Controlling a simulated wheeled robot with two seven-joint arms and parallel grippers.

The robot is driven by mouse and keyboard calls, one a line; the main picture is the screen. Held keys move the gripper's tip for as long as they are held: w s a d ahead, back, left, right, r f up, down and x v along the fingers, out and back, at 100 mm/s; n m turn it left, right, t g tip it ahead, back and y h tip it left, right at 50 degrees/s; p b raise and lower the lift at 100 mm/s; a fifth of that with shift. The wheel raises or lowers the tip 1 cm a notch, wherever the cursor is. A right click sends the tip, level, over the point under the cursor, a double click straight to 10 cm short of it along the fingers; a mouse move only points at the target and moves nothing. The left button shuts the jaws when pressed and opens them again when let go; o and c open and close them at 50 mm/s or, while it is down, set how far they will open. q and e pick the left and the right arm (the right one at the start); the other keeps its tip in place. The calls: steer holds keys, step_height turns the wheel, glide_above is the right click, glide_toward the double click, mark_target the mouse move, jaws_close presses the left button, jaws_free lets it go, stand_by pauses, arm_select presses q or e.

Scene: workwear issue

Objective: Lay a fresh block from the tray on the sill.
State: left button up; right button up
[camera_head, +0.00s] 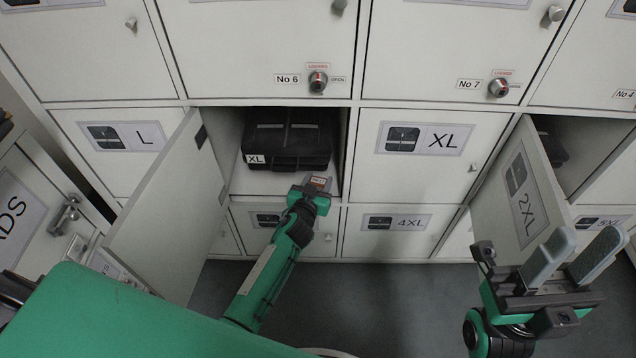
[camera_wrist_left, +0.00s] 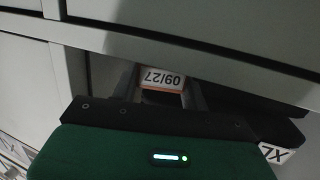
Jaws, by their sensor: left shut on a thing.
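My left gripper (camera_head: 317,184) is shut on a small block (camera_head: 319,180) at the front of an open locker compartment. The block's pale label with red print shows; in the left wrist view the block (camera_wrist_left: 162,80) sits between the fingers, its label reading 09/27 upside down. The pale sill (camera_head: 260,188) is the compartment's front floor strip. The block is over or at its right part; I cannot tell whether they touch. My right gripper (camera_head: 572,256) is open and empty at the lower right. I cannot make out a tray.
A black case (camera_head: 287,138) marked XL fills the compartment behind the block. The compartment's open door (camera_head: 165,215) stands left of my left arm. Another open door (camera_head: 522,195), marked 2XL, stands near my right gripper. Closed lockers surround them; dark floor (camera_head: 390,300) lies below.

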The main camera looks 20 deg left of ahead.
arm_select(q)
steer(key=shift+f, duration=0.2)
steer(key=o, duration=1.1)
steer(key=shift+r, duration=0.1)
